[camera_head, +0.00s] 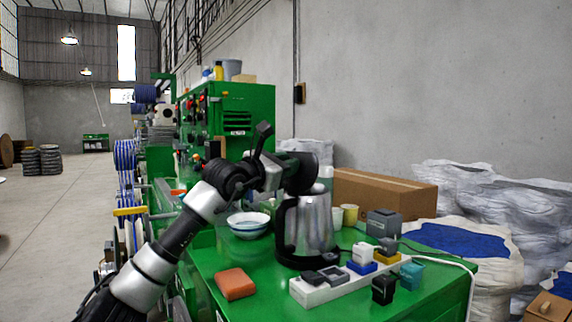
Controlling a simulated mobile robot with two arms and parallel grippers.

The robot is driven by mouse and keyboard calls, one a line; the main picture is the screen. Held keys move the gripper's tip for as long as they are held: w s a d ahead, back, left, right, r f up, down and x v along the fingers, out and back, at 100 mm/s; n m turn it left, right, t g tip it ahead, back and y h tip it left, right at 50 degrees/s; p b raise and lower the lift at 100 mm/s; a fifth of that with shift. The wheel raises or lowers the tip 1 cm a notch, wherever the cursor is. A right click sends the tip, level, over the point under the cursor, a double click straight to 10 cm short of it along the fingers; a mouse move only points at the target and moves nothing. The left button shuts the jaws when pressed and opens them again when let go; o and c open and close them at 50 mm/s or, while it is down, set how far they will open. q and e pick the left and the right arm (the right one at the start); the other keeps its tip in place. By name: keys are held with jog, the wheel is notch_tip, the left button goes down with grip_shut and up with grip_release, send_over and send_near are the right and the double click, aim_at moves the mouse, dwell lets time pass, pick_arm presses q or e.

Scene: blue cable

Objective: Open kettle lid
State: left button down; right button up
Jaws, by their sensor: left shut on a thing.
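The kettle (318,222) is a shiny metal jug with a dark handle on its left side. It stands upright on a dark base on the green table (262,291). My left arm comes in from the lower left, and my left gripper (301,174) is at the top of the kettle. The gripper is shut on the kettle's lid. The lid is mostly hidden by dark gripper parts, so how far it is raised cannot be told. My right gripper is not in view.
A white power strip (318,291) with several plugs lies in front of the kettle. An orange block (235,284) is front left, a bowl (248,224) left, and a yellow cup (350,214) right. A cardboard box (385,195) stands behind. The table's front-left part is mostly clear.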

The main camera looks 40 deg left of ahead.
pick_arm(q)
jog(key=shift+w+f, duration=0.1)
jog(key=shift+f, duration=0.25)
